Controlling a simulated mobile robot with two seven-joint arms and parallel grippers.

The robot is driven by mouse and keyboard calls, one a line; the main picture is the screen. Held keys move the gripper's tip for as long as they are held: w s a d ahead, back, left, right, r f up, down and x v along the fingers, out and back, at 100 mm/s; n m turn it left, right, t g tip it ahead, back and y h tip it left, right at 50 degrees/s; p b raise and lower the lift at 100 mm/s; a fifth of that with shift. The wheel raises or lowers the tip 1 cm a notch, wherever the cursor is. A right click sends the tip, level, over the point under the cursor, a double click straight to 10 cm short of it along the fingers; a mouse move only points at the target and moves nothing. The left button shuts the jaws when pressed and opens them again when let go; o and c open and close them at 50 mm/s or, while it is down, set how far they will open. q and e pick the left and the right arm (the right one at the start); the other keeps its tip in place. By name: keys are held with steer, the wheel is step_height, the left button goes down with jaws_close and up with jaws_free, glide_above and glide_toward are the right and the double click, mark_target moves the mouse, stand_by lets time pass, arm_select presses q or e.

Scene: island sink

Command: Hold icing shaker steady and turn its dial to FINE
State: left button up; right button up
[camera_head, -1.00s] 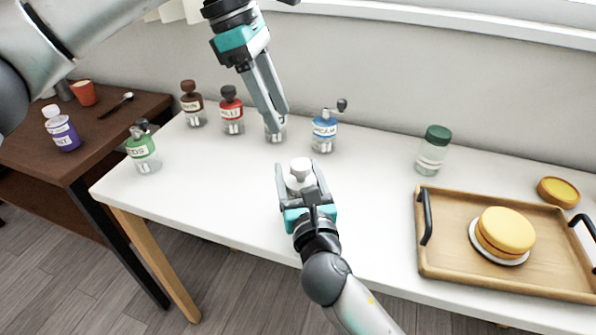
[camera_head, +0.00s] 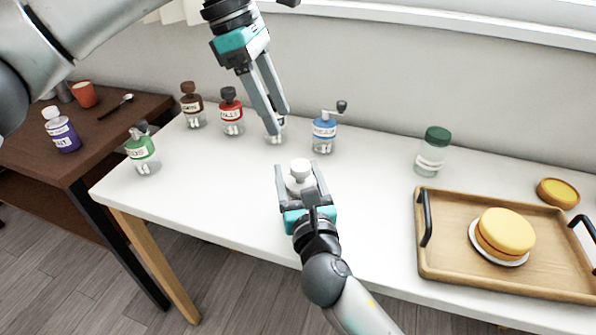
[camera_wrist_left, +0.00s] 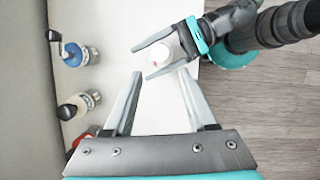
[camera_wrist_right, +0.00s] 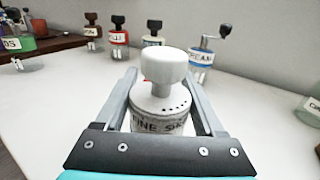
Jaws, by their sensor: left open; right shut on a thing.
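The icing shaker (camera_head: 300,183) is white with a rounded knob on top and stands upright near the table's front edge. In the right wrist view the shaker (camera_wrist_right: 158,100) shows small holes in its top, a red mark at the left of the knob and a partly hidden label starting "FINE". My right gripper (camera_head: 299,167) is shut on its body from the front, one finger on each side. My left gripper (camera_head: 276,130) is open and empty, above and behind the shaker, pointing down. In the left wrist view the shaker (camera_wrist_left: 160,52) lies beyond the open fingertips, apart from them.
Behind stand a brown-topped jar (camera_head: 192,107), a red-labelled jar (camera_head: 232,115), another jar partly behind my left gripper, and a blue crank jar (camera_head: 324,132). A green jar (camera_head: 142,150) stands left. A wooden tray (camera_head: 440,265) and green-lidded jar (camera_head: 432,152) are right.

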mark_target(301, 165)
arm_select(q)
steer(key=shift+o, duration=1.2)
steer(key=shift+d+r+m, duration=0.1)
steer(key=shift+d+m, duration=0.15)
steer(key=shift+m, duration=0.35)
steer(key=d+r+m+y, duration=0.3)
steer(key=d+m+y, duration=0.1)
steer(key=m, duration=1.1)
steer(key=shift+t, duration=0.3)
steer(key=f, duration=1.2)
steer(key=shift+s+a+f, duration=0.15)
steer(key=shift+s+a, duration=0.05)
steer(key=shift+s, duration=0.15)
jaws_close()
